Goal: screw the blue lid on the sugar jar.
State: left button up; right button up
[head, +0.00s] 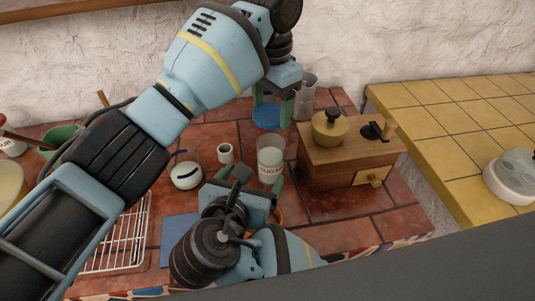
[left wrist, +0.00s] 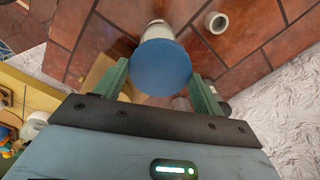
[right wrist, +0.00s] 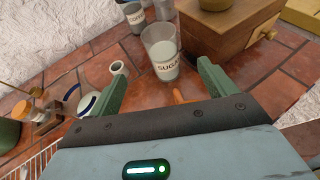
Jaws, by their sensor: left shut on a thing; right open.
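The blue lid (head: 268,118) is between the fingers of my left gripper (head: 273,92), which is shut on it. In the left wrist view the lid (left wrist: 162,68) shows as a flat blue disc between the green fingers. The sugar jar (head: 270,165) stands upright on the red tiles with its top open. The lid is held apart from it, farther back. My right gripper (head: 252,180) is open and low, on the near side of the jar. In the right wrist view the jar (right wrist: 164,58) stands ahead of the fingers, its SUGAR label partly visible.
A wooden grinder (head: 345,160) stands close to the jar's right. A wire rack (head: 122,235) lies at the front left. A jar labelled COFFEE (right wrist: 134,18) stands behind.

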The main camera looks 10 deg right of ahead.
aim_at(267, 157)
pick_arm(q)
jog(key=shift+s+r, duration=0.1)
jog(key=shift+s, duration=0.2)
jog(key=shift+w, duration=0.1)
pick_arm(e)
jog(key=x, duration=0.6)
jog(key=shift+w+d+f, duration=0.1)
jog(key=shift+w+d, duration=0.2)
jog(key=shift+d, duration=0.05)
jog(key=shift+w+d+f, duration=0.1)
jog(key=shift+w+f, duration=0.15)
jog(key=shift+w, duration=0.35)
jog(key=shift+x, duration=1.8)
jog(key=shift+s+d, duration=0.1)
jog(key=c, duration=1.4)
pick_arm(q)
jog(key=shift+f, duration=2.55)
pick_arm(e)
jog(key=shift+c, duration=0.2)
pick_arm(q)
jog(key=shift+f, duration=0.1)
